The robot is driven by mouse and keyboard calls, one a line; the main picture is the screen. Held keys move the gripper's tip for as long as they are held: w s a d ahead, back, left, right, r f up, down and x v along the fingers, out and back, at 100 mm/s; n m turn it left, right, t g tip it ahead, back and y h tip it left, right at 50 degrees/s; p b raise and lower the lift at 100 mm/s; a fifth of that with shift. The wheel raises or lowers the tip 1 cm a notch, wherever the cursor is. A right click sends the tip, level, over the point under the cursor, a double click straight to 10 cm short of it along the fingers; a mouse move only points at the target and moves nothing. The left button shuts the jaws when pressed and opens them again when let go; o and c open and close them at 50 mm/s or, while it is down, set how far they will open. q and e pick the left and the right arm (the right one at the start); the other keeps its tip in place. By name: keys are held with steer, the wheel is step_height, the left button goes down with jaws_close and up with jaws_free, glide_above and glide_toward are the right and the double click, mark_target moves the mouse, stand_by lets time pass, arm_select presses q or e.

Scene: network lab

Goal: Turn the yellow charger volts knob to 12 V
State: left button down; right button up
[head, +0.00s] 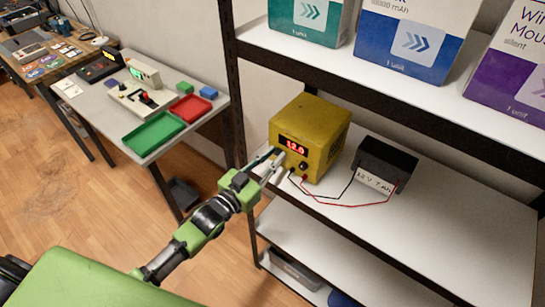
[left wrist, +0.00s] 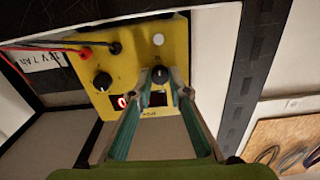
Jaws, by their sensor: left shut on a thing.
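In the left wrist view, the charger's front (left wrist: 128,67) has two black knobs. My left gripper (head: 272,162) is at the charger's front, and its fingers are shut on one black knob (left wrist: 160,74), which shows between the fingertips. The other black knob (left wrist: 102,81) is free, beside the display. The fingers hide the held knob in the head view, and I cannot read its label. My right gripper is not in view.
A black battery (head: 385,162) marked 12 V 7 Ah stands right of the charger, joined to it by red and black leads (head: 340,204). A dark shelf post (head: 236,100) rises close to my left arm. Boxes stand on the shelf above.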

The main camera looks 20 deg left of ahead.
arm_select(q)
steer(key=c, duration=1.9)
jaws_free()
steer(key=shift+f, duration=0.15)
steer(key=shift+s, duration=0.1)
steer(key=v, duration=1.1)
steer(key=shift+s+a, duration=0.15)
steer(key=shift+s, duration=0.25)
